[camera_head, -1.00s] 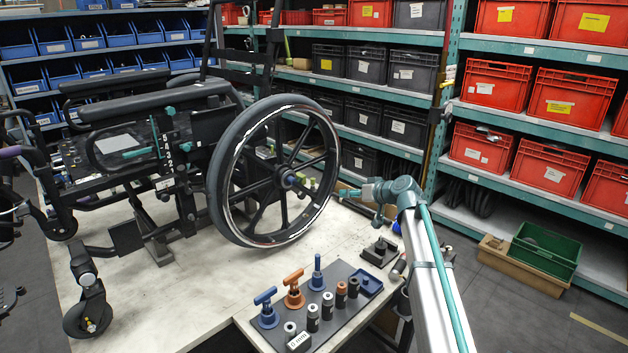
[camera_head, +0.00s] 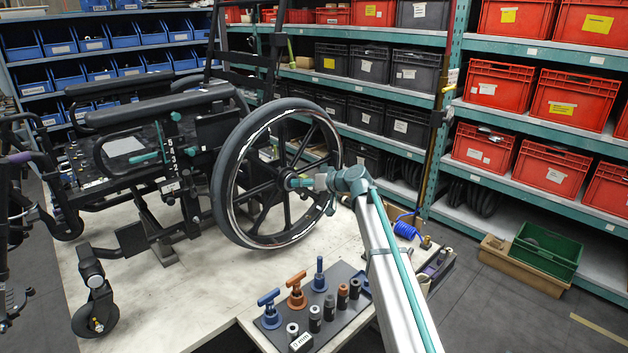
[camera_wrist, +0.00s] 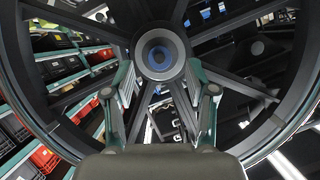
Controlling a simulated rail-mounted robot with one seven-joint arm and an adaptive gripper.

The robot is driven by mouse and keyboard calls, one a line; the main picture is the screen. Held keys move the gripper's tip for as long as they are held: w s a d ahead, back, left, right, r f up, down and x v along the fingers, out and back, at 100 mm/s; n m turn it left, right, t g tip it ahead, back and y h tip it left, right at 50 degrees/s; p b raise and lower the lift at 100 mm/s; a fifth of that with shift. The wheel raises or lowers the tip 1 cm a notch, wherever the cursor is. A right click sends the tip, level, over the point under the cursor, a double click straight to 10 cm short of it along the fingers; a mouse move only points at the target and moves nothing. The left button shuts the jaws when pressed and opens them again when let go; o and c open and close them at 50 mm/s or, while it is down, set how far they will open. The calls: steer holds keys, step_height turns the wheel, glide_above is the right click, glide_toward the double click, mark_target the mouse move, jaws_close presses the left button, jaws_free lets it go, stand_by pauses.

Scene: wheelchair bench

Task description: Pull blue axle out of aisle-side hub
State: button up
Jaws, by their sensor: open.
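The wheelchair's aisle-side wheel (camera_head: 229,179) stands upright on the bench, with black spokes and a dark tyre. Its hub (camera_wrist: 178,36) is at the wheel's middle. The blue axle (camera_wrist: 159,54) shows end-on as a round blue face in the hub in the wrist view. My gripper (camera_wrist: 160,78) is open, its two green-grey fingers left and right of the line to the axle, just below it in the wrist view. In the head view my gripper (camera_head: 303,183) is right at the hub and hides most of it. Whether the fingers touch the axle I cannot tell.
A dark tool mat (camera_head: 338,318) with blue and orange T-handled tools and several cylinders lies at the bench front, beneath my arm. Shelves with red crates (camera_head: 489,90) stand behind. The spokes surround my gripper closely.

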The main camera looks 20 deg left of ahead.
steer(key=shift+p+x, duration=0.3)
steer(key=shift+x, duration=1.05)
jaws_close()
steer(key=shift+d, duration=0.1)
steer(key=shift+s+d+b, duration=0.25)
steer(key=shift+d+b, duration=0.05)
steer(key=shift+d, duration=0.15)
steer(key=shift+s+d, duration=0.3)
steer(key=shift+d, duration=0.2)
steer(key=shift+s+d+b, duration=0.15)
steer(key=shift+d+b, duration=0.15)
steer(key=shift+b, duration=0.1)
steer(key=shift+s+d+b, duration=0.25)
steer(key=shift+d, duration=0.25)
steer(key=shift+s+d+b, duration=0.2)
steer(key=shift+d, duration=0.3)
